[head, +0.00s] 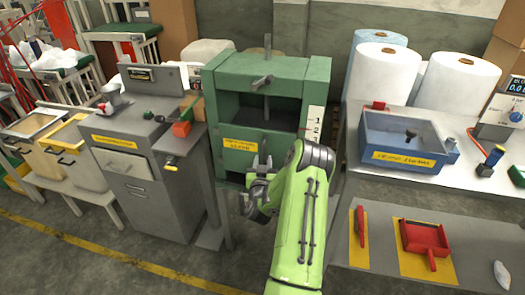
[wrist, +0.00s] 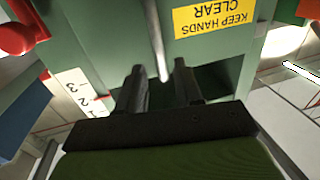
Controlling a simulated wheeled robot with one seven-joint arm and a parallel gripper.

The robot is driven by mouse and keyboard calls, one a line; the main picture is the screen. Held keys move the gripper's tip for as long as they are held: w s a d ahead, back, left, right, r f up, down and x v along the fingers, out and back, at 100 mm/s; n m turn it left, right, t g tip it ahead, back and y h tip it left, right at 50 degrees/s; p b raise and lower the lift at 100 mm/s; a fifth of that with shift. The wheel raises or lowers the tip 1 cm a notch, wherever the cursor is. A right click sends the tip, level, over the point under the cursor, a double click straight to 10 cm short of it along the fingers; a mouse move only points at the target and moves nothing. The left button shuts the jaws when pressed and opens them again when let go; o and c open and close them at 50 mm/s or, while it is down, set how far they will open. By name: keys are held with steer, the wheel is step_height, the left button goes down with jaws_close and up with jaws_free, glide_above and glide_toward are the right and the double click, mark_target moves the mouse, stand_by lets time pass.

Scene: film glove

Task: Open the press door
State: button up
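The green press (head: 270,68) stands in the middle of the head view, with an open upper bay. Its green door panel (head: 230,160) is below, with a yellow label (head: 240,146); in the wrist view, the upside-down label (wrist: 213,15) reads "KEEP HANDS CLEAR". The panel looks shut, but my arm hides part of it. A thin grey bar (wrist: 156,45), seemingly the door handle, runs down beside the label. My gripper (head: 257,170) is in front of the panel; in the wrist view its fingers (wrist: 159,85) are apart, with the bar's end between them in the picture. Contact is unclear.
A grey cabinet (head: 150,195) stands close on the left. A numbered white strip (wrist: 80,92) is beside the door. Floor in front is clear.

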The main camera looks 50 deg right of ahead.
mark_target(264, 152)
steer(key=x, duration=0.6)
steer(key=shift+w, duration=0.1)
jaws_close()
